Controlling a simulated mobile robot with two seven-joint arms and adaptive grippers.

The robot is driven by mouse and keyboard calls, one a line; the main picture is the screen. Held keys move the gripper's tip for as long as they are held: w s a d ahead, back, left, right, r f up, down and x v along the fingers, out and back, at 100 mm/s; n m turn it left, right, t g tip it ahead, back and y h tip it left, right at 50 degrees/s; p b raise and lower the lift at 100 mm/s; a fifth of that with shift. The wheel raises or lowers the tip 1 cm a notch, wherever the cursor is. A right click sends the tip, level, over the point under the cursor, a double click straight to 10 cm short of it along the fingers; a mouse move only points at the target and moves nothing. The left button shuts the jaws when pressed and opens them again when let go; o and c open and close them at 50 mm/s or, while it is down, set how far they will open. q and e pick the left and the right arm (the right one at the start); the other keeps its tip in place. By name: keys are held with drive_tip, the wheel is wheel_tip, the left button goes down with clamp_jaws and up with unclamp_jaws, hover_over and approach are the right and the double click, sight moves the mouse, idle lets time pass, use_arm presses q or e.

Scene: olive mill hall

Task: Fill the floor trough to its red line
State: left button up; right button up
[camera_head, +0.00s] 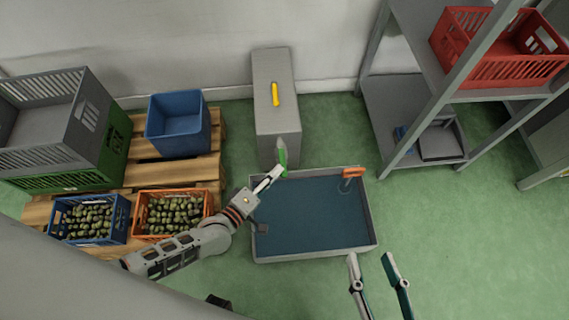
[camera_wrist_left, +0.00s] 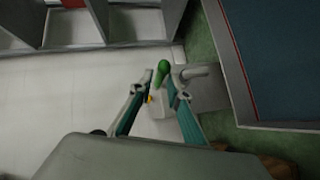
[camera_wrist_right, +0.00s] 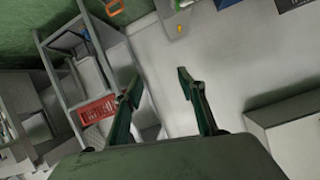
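The floor trough (camera_head: 316,256) is a shallow grey tray with dark blue water (camera_head: 308,215) in it. In the left wrist view a thin red line (camera_wrist_left: 242,72) runs along its inner wall close to the water; the exact gap is hard to tell. A green handle (camera_head: 282,158) stands at the trough's back left corner, by a grey spout (camera_wrist_left: 198,72). My left gripper (camera_head: 270,178) is at it; its fingertips sit close on both sides of the green handle (camera_wrist_left: 162,70), seemingly closed on it. My right gripper (camera_head: 371,257) is open and empty, in front of the trough.
A grey box (camera_head: 278,118) with a yellow bar (camera_head: 275,94) stands behind the trough. An orange piece (camera_head: 354,172) is at the trough's back right. Crates of olives (camera_head: 172,212) sit on a pallet (camera_head: 145,172) at left. A metal shelf (camera_head: 398,105) stands right. Green floor at right is clear.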

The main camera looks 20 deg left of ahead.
sight(283, 165)
use_arm(q)
drive_tip(key=x, duration=0.3)
drive_tip(key=shift+w+d+f+b, duration=0.1)
drive_tip(key=shift+w+f+b, duration=0.05)
drive_tip(key=shift+f+b, duration=0.25)
drive_tip(key=shift+w+d, duration=0.15)
drive_tip(key=shift+w, duration=0.4)
drive_tip(key=shift+r, duration=0.1)
use_arm(e)
drive_tip(key=shift+s+a+f+m, duration=0.2)
drive_tip(key=shift+a+m, duration=0.15)
drive_tip(key=shift+a, duration=0.1)
drive_tip(key=shift+s+a+f+m, duration=0.15)
drive_tip(key=shift+a+m, duration=0.2)
drive_tip(key=shift+a, duration=0.05)
